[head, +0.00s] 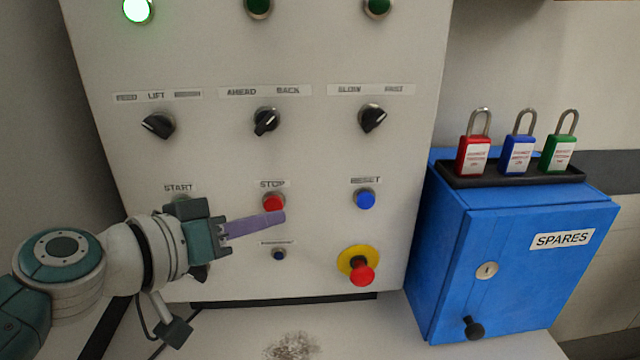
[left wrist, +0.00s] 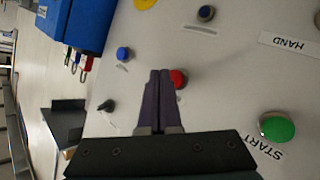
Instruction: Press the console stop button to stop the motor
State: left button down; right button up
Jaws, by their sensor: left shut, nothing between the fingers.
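The red stop button (head: 272,203) sits under the STOP label on the pale console (head: 320,140). My left gripper (head: 283,217) comes in from the left, its purple fingers shut and empty. In the head view its tips overlap the lower edge of the button. The left wrist view shows the closed fingertips (left wrist: 160,72) right beside the red button (left wrist: 179,78), which the fingers partly cover. I cannot tell whether they touch it or the panel. My right gripper is in neither view.
The green start button (left wrist: 277,127), blue reset button (head: 365,199) and red emergency knob (head: 361,273) on its yellow collar are near the stop button. Black selector knobs (head: 265,121) are above. A blue spares box (head: 510,260) with padlocks on top stands at right.

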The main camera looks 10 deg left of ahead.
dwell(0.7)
pick_arm(q)
jog(key=shift+w+a+b, duration=0.1)
jog(key=shift+w+b, duration=0.25)
jog(key=shift+w, duration=0.1)
jog(key=shift+w+a+b, duration=0.15)
jog(key=shift+w+b, duration=0.25)
dwell(0.5)
dwell(0.4)
jog(key=shift+s+d+p, duration=0.25)
jog(key=shift+s+p, duration=0.1)
jog(key=shift+s, duration=0.45)
jog(key=shift+s+d+p, duration=0.25)
jog(key=shift+s, duration=0.55)
jog(key=shift+s+d+p, duration=0.2)
jog(key=shift+s+p, duration=0.05)
jog(key=shift+s, duration=0.55)
jog(key=shift+s+d+p, duration=0.25)
jog(key=shift+s, duration=0.55)
